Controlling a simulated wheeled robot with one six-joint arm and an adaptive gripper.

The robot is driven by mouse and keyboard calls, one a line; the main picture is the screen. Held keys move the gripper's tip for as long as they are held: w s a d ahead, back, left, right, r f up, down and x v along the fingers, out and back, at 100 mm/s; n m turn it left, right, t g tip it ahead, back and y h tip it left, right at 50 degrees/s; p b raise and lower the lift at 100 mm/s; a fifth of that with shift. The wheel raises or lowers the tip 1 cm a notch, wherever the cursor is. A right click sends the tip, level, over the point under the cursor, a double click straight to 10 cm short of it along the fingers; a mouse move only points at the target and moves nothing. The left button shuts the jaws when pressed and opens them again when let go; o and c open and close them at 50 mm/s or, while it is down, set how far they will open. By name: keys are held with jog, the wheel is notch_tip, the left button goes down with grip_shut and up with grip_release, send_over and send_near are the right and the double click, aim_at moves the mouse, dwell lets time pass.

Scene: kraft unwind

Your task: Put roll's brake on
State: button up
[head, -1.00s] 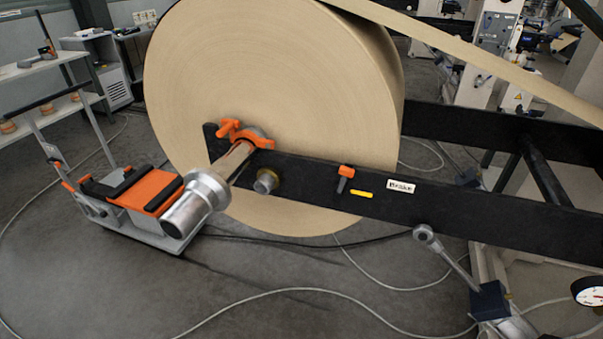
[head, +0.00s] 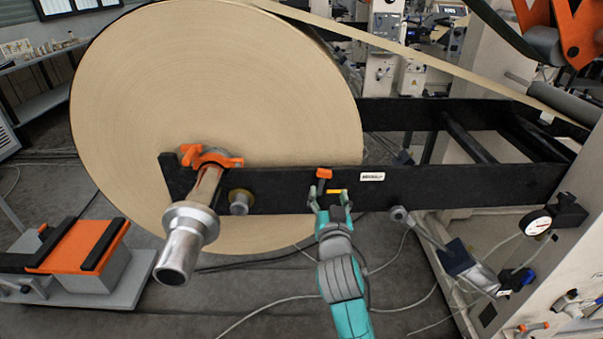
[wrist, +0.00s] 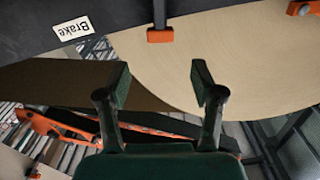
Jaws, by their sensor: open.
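The brake lever (head: 323,174) has an orange knob on a dark stem and sits on the black beam (head: 430,186). A yellow mark (head: 336,191) is just right of its stem, and a white "Brake" label (head: 372,176) is further right. In the wrist view the orange knob (wrist: 160,36) hangs from the beam's edge, with the label (wrist: 73,28) to its left. My gripper (head: 330,204) is open and empty, just below the lever. In the wrist view its fingers (wrist: 160,77) are spread apart, with the knob ahead, centred between them and not touched.
The big kraft roll (head: 210,90) stands behind the beam. Its metal shaft (head: 190,235) sticks out at left, by an orange clamp (head: 212,157). A ratchet-like tool (head: 425,232) and a gauge (head: 537,223) are at right. Cables lie on the floor.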

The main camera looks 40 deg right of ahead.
aim_at(325, 174)
jog(key=x, duration=1)
jog(key=shift+w+d, duration=0.2)
jog(key=shift+w, duration=0.05)
grip_shut()
